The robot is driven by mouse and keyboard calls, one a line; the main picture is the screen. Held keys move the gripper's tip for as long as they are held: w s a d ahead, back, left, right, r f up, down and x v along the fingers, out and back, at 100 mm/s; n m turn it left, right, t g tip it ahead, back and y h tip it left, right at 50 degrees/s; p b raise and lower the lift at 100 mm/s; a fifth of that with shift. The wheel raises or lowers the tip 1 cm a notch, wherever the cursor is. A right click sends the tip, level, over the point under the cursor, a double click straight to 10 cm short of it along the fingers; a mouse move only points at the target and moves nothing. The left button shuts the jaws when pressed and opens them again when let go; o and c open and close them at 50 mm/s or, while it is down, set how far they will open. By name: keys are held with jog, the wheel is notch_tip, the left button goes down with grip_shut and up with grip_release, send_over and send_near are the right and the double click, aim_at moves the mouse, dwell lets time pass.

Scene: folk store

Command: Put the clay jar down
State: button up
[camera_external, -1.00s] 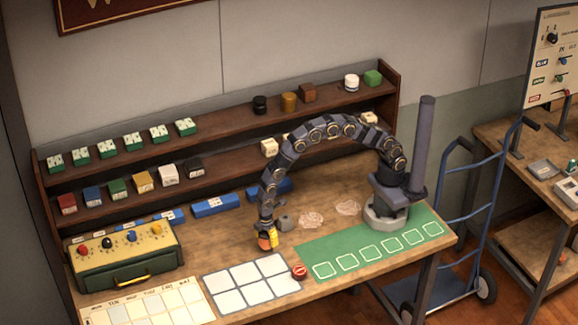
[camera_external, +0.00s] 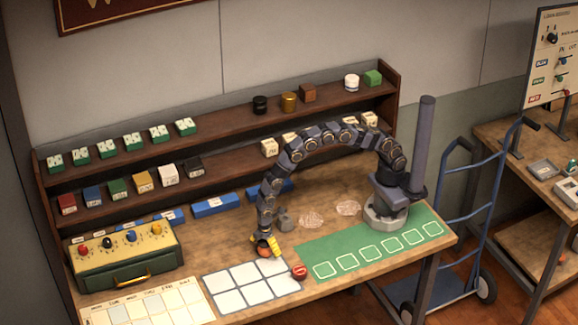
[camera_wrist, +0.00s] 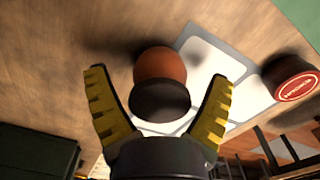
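The clay jar (camera_wrist: 160,67) is round and orange-brown with a dark top. In the wrist view it sits between the two spread yellow fingers of my gripper (camera_wrist: 158,108), with a visible gap on each side. In the external view the jar (camera_external: 263,251) is partly hidden under my gripper (camera_external: 268,245), near the back edge of the white-squared mat (camera_external: 236,274). The jar looks to be on the wooden table there, though its underside is hidden. My gripper is open around it.
A red round object (camera_external: 299,272) lies at the mat's right corner. A green mat (camera_external: 322,250) with outlined squares lies to the right. A yellow-fronted box (camera_external: 122,252) with knobs stands at left.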

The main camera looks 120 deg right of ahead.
aim_at(266, 242)
notch_tip(266, 242, up, 12)
jog(key=shift+f, duration=0.1)
jog(key=shift+s+r, duration=0.1)
jog(key=shift+r, duration=0.35)
jog(key=s+a+r+m, duration=0.2)
jog(key=s+r, duration=1.1)
jog(key=s, duration=0.2)
jog(key=s+r+m+g, duration=0.1)
jog(key=s+r+m, duration=0.1)
jog(key=s, duration=1.8)
jog(key=shift+d+r+m+g, duration=0.3)
jog(key=shift+d+r+g, duration=0.1)
jog(key=shift+r, duration=0.15)
